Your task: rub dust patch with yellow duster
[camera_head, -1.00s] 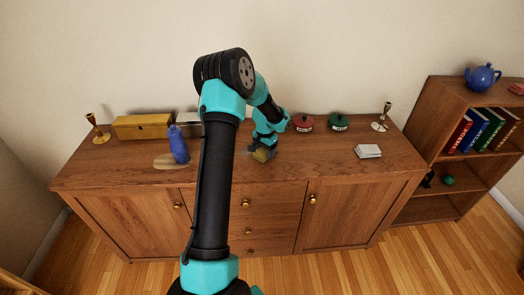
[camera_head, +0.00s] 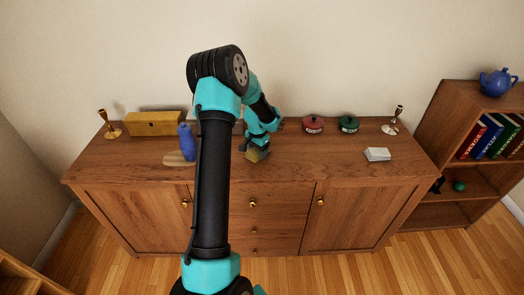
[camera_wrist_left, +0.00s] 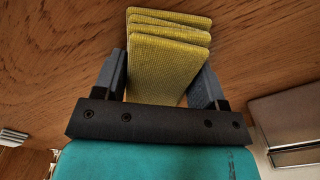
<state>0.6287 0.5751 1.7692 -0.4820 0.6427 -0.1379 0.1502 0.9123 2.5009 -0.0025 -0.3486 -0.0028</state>
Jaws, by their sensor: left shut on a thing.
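The yellow duster (camera_head: 256,156) is a folded, ribbed cloth low over the top of the wooden sideboard (camera_head: 340,165), near its middle. My left gripper (camera_head: 258,148) is shut on it. In the left wrist view the duster (camera_wrist_left: 165,55) sticks out in several folded layers between the two dark fingers of the gripper (camera_wrist_left: 160,85). I cannot tell whether the duster touches the wood. I cannot clearly make out a dust patch; my left arm hides part of the top. My right gripper is not in view.
A blue bottle (camera_head: 185,142) stands by a pale tan patch or mat (camera_head: 175,159), left of my arm. A yellow box (camera_head: 155,123) and candlestick (camera_head: 108,124) stand farther left. A red pot (camera_head: 313,125), green pot (camera_head: 348,124), white stack (camera_head: 377,154) and candlestick (camera_head: 393,121) stand right.

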